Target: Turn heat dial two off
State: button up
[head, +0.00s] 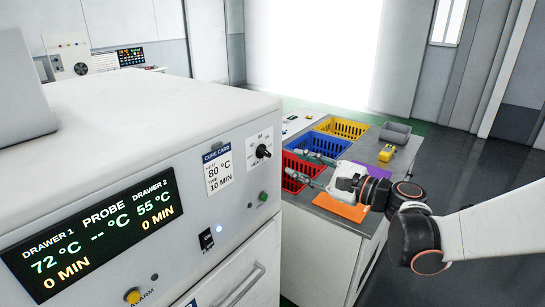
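A white oven-like cabinet fills the left. Its dark display (92,236) reads drawer 1 at 72 °C, drawer 2 at 55 °C, each with 0 MIN, and dashes for the probe. One black dial (263,151) sits on a white plate near the right end of the front panel. Its markings are too small to read, so I cannot tell whether it is heat dial two or its setting. My gripper (293,163) is to the right of the dial, over the bench with bins. Its two fingers are spread and point left, with nothing seen between them.
A cure card (217,170) reads 80 °C, 10 MIN. A black switch (206,239), green button (262,196) and yellow alarm button (133,296) share the panel. Yellow (342,128), blue (318,143) and red (303,168) bins and an orange sheet (340,207) occupy the bench.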

aim_at(267, 153)
jog(key=b+x, duration=0.1)
jog(key=x, duration=0.8)
jog(key=shift+w+a, duration=0.2)
grip_shut()
